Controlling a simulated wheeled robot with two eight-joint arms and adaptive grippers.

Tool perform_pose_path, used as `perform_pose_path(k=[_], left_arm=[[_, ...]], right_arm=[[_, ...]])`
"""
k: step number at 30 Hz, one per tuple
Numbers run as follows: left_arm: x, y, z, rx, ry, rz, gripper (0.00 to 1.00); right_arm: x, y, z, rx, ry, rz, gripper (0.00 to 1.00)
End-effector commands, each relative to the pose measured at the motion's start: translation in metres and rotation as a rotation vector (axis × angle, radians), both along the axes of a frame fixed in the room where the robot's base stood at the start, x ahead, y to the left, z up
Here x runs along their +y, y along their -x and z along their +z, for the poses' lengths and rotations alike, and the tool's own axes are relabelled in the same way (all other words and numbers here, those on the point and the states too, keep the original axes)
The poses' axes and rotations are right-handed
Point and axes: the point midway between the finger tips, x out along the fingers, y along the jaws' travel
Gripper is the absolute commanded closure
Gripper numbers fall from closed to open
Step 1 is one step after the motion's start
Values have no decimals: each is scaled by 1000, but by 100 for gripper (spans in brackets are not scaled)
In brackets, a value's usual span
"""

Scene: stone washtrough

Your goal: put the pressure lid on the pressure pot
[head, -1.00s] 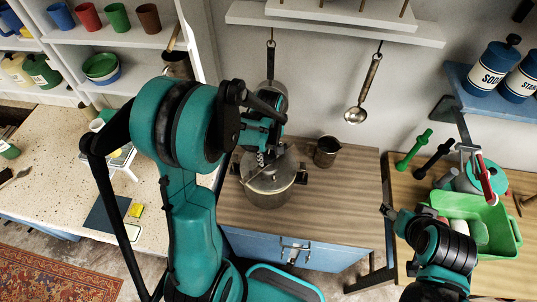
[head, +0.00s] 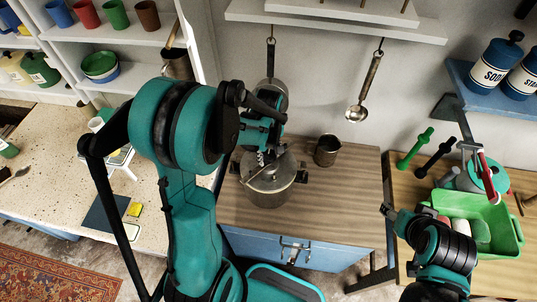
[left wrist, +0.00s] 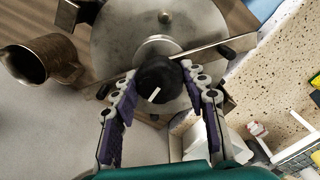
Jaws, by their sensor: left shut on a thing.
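The pressure pot (head: 268,199) is a grey metal pot with dark side handles on the wooden counter. The pressure lid (head: 270,176) is a round metal disc with a long bar across it, over the pot's mouth. In the left wrist view the lid (left wrist: 115,40) fills the upper middle. My left gripper (left wrist: 158,72) is shut on the lid's black knob (left wrist: 158,85); in the head view this gripper (head: 262,153) is partly hidden by its arm. I cannot tell whether the lid is seated or just above the rim. My right gripper (head: 392,211) is small at the right; its fingers are unclear.
A dark metal mug (head: 327,151) stands just right of the pot. A ladle (head: 362,100) hangs on the wall behind. A green crate (head: 507,235) is at the right. The wooden counter (head: 335,210) right of the pot is clear.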

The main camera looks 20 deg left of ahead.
Motion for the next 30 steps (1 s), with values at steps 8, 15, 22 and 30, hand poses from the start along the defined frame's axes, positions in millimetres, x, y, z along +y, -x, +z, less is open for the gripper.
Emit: perform_pose_path(k=[8, 15, 22, 30], left_arm=[[0, 0, 1, 0, 0, 0, 100], [0, 0, -1, 0, 0, 0, 100], [0, 0, -3, 0, 0, 0, 100], [0, 0, -3, 0, 0, 0, 100]], right_arm=[[0, 0, 1, 0, 0, 0, 41], [0, 0, -1, 0, 0, 0, 41], [0, 0, -5, 0, 0, 0, 41], [0, 0, -6, 0, 0, 0, 41]])
